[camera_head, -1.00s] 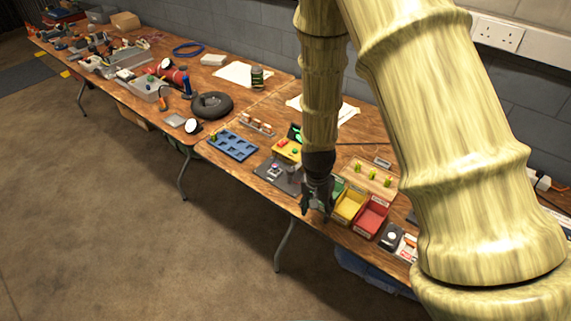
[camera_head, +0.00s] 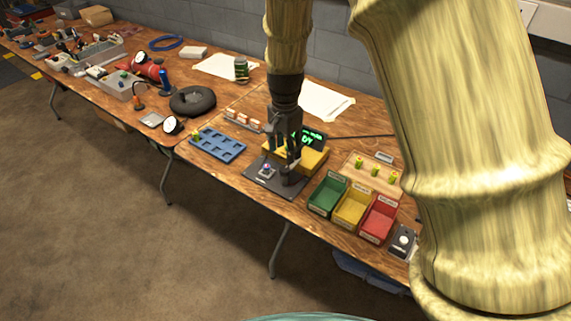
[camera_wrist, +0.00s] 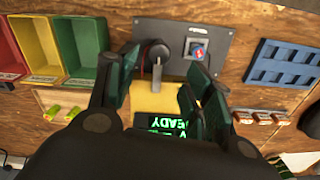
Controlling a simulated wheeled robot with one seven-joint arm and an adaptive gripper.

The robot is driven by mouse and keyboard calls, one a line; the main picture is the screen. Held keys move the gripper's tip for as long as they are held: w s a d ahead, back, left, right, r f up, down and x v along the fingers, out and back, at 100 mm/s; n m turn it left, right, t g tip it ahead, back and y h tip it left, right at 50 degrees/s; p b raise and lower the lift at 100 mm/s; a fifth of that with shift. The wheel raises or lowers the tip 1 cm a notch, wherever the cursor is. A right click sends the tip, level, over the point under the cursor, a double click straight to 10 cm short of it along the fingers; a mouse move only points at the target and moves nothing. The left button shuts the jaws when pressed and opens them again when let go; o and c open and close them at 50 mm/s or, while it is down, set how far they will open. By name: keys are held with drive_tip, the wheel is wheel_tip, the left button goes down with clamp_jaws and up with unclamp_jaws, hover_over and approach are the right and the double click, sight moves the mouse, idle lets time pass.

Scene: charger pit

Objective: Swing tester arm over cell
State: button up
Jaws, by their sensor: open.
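The tester has a dark base plate (camera_head: 262,182), a yellow body (camera_head: 313,160) and a black display with green text, partly readable as "READY" in the wrist view (camera_wrist: 165,124). A small cell with a red and blue top (camera_wrist: 198,52) sits in a light holder on the plate; it also shows in the head view (camera_head: 267,171). The tester arm (camera_wrist: 157,70) is a grey bar by a round black post, beside the cell rather than over it. My gripper (camera_wrist: 163,66) is open, its fingers on either side of the bar. I cannot tell whether they touch it.
Green (camera_head: 327,194), yellow (camera_head: 352,207) and red (camera_head: 378,220) bins stand right of the tester. A blue tray (camera_head: 218,145) lies to its left. A wooden board with several yellow-green cells (camera_head: 375,174) is behind the bins.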

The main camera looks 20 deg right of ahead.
sight(286, 168)
drive_tip(key=shift+f, duration=3.4)
drive_tip(key=shift+d, duration=0.1)
clamp_jaws()
